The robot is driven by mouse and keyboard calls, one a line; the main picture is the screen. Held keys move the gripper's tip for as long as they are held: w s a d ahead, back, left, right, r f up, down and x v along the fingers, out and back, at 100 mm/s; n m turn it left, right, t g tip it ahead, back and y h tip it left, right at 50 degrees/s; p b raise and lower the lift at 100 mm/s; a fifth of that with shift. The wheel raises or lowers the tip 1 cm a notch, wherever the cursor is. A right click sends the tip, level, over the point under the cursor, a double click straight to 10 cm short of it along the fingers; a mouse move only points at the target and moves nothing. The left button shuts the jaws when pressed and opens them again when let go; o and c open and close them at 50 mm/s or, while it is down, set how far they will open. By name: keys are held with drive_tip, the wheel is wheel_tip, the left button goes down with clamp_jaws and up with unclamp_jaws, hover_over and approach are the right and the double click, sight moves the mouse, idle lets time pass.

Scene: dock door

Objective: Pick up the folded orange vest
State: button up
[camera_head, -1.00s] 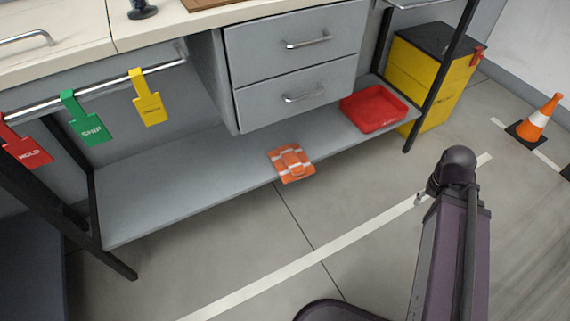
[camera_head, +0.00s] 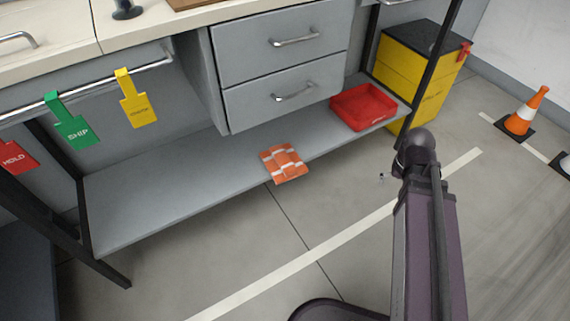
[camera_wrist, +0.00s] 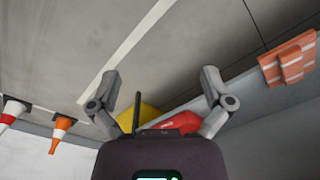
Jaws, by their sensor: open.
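The folded orange vest (camera_head: 284,163) with pale reflective bands lies on the front edge of the grey lower shelf (camera_head: 160,193), slightly overhanging it. It also shows at the right edge of the wrist view (camera_wrist: 289,62). My gripper (camera_wrist: 168,88) is open and empty in the wrist view, its two fingers spread wide. The vest lies to the right of the fingers there, apart from them. In the head view my arm stands right of the vest, over the floor, and the gripper's fingers are not clearly visible.
A red tray (camera_head: 366,106) sits on the shelf right of the vest. Drawers (camera_head: 283,65) hang above the shelf. A dark table leg (camera_head: 432,75) and yellow bin (camera_head: 415,75) stand at the right. A traffic cone (camera_head: 526,112) is farther right. The floor before the shelf is clear.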

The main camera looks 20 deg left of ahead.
drive_tip(key=w+a+f+n+t+y+b, duration=0.1)
drive_tip(key=w+a+f+n+b, duration=0.2)
drive_tip(key=a, duration=0.7)
drive_tip(key=w+a+f+n+t+b, duration=0.1)
drive_tip(key=w+a+f+n+b, duration=0.1)
drive_tip(key=w+a, duration=0.55)
drive_tip(key=n+y+b, duration=0.2)
drive_tip(key=n+b, duration=0.1)
approach(283, 158)
drive_tip(key=s+d+r, duration=0.1)
drive_tip(key=r, duration=0.1)
drive_tip(key=shift+s+a+f+t, duration=0.1)
drive_tip(key=shift+s+a+t, duration=0.1)
drive_tip(key=shift+t, duration=0.1)
drive_tip(key=shift+f, duration=0.15)
drive_tip(key=b+x, duration=0.5)
drive_tip(key=shift+w, duration=0.1)
drive_tip(key=shift+w+a+f+b, duration=0.2)
drive_tip(key=shift+f+b, duration=0.45)
drive_tip(key=shift+b, duration=0.05)
drive_tip(key=shift+f, duration=0.15)
drive_tip(key=shift+b+x, duration=2.4)
drive_tip(key=shift+x, duration=0.1)
drive_tip(key=shift+w, duration=0.1)
